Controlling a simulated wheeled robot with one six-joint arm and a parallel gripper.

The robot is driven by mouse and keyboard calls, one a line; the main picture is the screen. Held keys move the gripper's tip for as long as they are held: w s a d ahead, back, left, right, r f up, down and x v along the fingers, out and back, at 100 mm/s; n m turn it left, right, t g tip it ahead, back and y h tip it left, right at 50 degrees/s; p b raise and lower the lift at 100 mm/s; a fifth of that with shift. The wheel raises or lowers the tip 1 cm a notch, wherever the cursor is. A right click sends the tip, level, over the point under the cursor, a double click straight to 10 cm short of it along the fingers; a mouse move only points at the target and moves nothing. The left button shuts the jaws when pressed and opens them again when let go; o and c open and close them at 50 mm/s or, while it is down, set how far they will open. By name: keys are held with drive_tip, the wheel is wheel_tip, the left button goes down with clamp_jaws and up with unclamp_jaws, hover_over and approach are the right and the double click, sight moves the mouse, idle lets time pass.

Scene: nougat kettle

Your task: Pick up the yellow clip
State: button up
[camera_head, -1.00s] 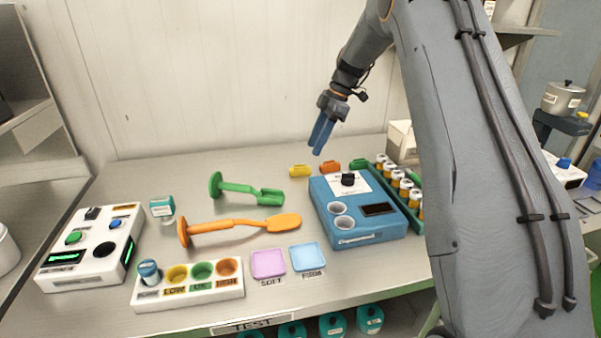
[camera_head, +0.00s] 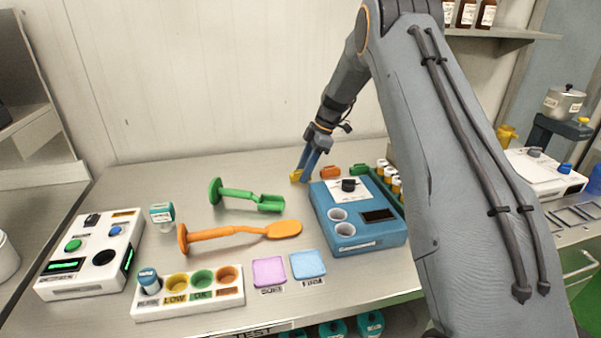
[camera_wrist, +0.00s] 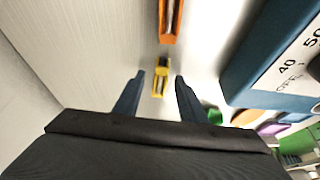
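The yellow clip (camera_head: 296,176) lies on the steel bench behind the blue device, at the far side near the wall. My gripper (camera_head: 305,176) is lowered beside it, its blue fingers partly covering it in the head view. In the wrist view the yellow clip (camera_wrist: 161,77) sits in the gap between the two spread fingers of my gripper (camera_wrist: 155,95), close to their tips and apart from both. The gripper is open and holds nothing.
An orange clip (camera_head: 331,172) lies just right of the yellow one; it also shows in the wrist view (camera_wrist: 170,20). The blue device (camera_head: 370,240) stands close by. A green scoop (camera_head: 240,196) lies to the left, with bare bench between.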

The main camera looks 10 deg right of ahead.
drive_tip(key=shift+f, duration=0.1)
drive_tip(key=shift+c, duration=0.3)
clamp_jaws()
